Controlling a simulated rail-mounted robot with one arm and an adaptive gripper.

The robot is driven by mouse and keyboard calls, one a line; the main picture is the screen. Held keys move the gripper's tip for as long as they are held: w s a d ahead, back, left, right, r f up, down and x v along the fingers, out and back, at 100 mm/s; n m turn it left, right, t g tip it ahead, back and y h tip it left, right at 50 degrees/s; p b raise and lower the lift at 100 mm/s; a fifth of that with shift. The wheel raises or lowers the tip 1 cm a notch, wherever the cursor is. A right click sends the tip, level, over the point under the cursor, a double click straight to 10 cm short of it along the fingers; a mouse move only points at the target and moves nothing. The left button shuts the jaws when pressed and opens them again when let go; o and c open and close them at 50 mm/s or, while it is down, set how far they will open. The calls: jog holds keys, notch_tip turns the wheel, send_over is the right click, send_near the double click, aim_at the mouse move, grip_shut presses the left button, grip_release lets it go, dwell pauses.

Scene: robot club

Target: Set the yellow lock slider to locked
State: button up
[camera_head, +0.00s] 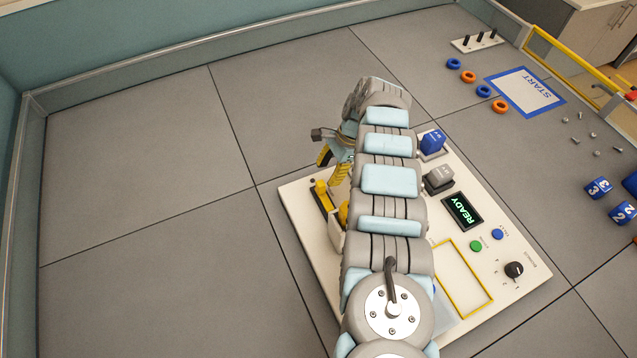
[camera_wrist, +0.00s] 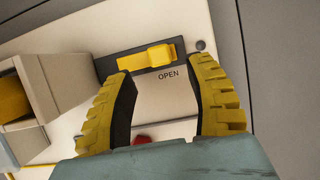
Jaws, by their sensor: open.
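The yellow lock slider (camera_wrist: 147,57) sits in a dark slot near the edge of the pale control panel, in the wrist view. The printed word OPEN is just below its right part, and dark slot shows to its left. In the head view the slider (camera_head: 321,194) is at the panel's left edge. My gripper (camera_wrist: 163,66) is open, with one yellow fingertip near each end of the slider. It looks empty; I cannot tell whether a fingertip touches the slider. In the head view my gripper (camera_head: 332,165) is partly hidden by my arm.
A pale box with a yellow part (camera_wrist: 14,97) stands left of the fingers. A red part (camera_wrist: 142,140) shows between them. The panel (camera_head: 520,283) also bears a READY display (camera_head: 462,211), a black knob (camera_head: 514,270) and buttons. The floor left of the panel is clear.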

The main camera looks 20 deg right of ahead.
aim_at(323, 182)
jog(key=b+x, duration=0.1)
jog(key=x, duration=0.5)
grip_shut()
